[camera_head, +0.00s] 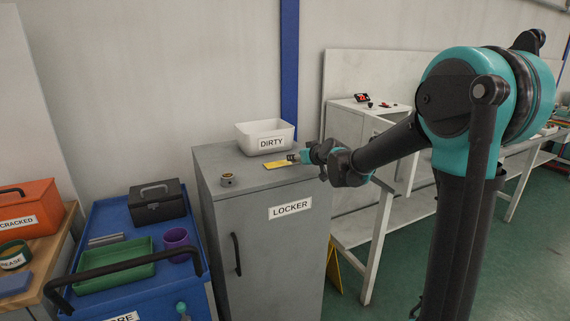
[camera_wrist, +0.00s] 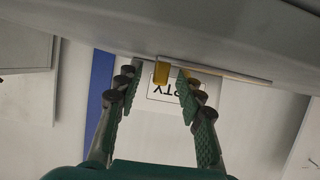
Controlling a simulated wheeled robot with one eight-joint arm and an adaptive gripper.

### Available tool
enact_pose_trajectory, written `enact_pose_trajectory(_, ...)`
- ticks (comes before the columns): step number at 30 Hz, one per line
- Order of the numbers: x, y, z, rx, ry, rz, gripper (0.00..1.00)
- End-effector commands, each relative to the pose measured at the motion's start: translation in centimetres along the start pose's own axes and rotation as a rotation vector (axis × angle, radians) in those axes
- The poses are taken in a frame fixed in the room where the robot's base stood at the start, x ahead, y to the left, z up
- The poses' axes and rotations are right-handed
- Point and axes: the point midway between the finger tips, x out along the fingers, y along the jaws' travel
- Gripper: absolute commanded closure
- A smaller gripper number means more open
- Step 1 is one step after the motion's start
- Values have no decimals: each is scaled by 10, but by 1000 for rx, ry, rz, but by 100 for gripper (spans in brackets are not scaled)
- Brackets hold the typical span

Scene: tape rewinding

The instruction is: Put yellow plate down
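The yellow plate (camera_head: 283,164) looks flat on the grey top of the locker (camera_head: 216,158), in front of the white DIRTY bin (camera_head: 279,126). In the head view my gripper (camera_head: 293,157) is low over the locker top, right at the plate. In the wrist view the plate (camera_wrist: 161,72) shows as a small yellow piece between the fingertips of my gripper (camera_wrist: 158,80). Part of the plate is hidden by the gripper in the head view.
A small brass-coloured ring (camera_head: 228,179) sits on the locker's front left. A blue cart (camera_head: 101,216) with a green tray (camera_head: 110,267), purple cup (camera_head: 176,241) and dark box (camera_head: 157,203) stands to the left. A white workbench (camera_head: 372,219) stands to the right.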

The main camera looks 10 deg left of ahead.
Motion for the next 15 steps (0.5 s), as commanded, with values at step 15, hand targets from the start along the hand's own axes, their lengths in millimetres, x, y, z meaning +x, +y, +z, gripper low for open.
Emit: enact_pose_trajectory(15, 2, 0, 0, 0, 0, 0, 93)
